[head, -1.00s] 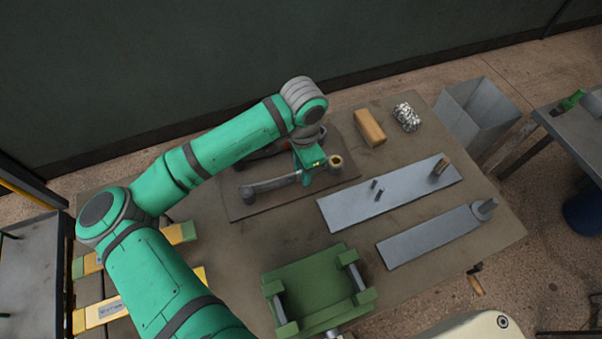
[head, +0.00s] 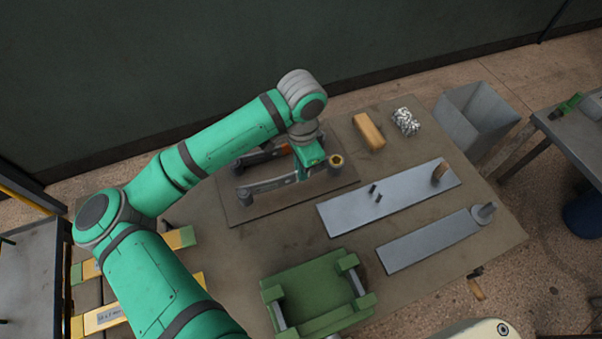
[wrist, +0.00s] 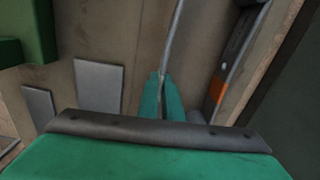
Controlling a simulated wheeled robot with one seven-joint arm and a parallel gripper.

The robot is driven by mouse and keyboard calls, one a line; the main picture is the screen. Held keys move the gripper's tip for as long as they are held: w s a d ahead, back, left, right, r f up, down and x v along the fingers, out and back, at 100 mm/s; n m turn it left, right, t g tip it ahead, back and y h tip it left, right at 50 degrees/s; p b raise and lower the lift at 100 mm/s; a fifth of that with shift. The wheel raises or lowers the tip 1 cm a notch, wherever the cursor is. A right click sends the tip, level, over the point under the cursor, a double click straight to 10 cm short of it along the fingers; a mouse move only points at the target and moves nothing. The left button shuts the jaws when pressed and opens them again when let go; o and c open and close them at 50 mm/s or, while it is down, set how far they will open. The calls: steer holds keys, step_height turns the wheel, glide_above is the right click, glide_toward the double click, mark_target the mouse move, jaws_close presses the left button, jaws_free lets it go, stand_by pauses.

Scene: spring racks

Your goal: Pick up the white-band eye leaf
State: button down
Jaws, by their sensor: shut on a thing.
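My gripper (head: 304,172) is over the dark mat on the bench and is shut on a grey metal eye leaf (head: 267,186). The leaf stretches left from my jaws, with a rounded eye at its left end. In the wrist view the leaf is a thin grey strip (wrist: 174,38) standing on edge between my two green fingertips (wrist: 163,85). I cannot make out a white band on it. A second, darker leaf with an orange band (wrist: 217,88) lies beside it; in the head view it is behind the held leaf, partly hidden by my arm.
A brass-coloured bush (head: 336,160) stands close to the right of my gripper. A wooden block (head: 368,131) and a shiny heap (head: 406,121) are behind. Two grey plates (head: 350,208) (head: 425,242) lie right. A green fixture (head: 315,290) stands in front. Bare bench lies between.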

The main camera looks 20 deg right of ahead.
steer(key=s+a+r, duration=1)
step_height(320, 180, up, 8)
steer(key=shift+w+r, duration=0.15)
steer(key=shift+r, duration=0.05)
stand_by(1.3)
steer(key=shift+d, duration=0.1)
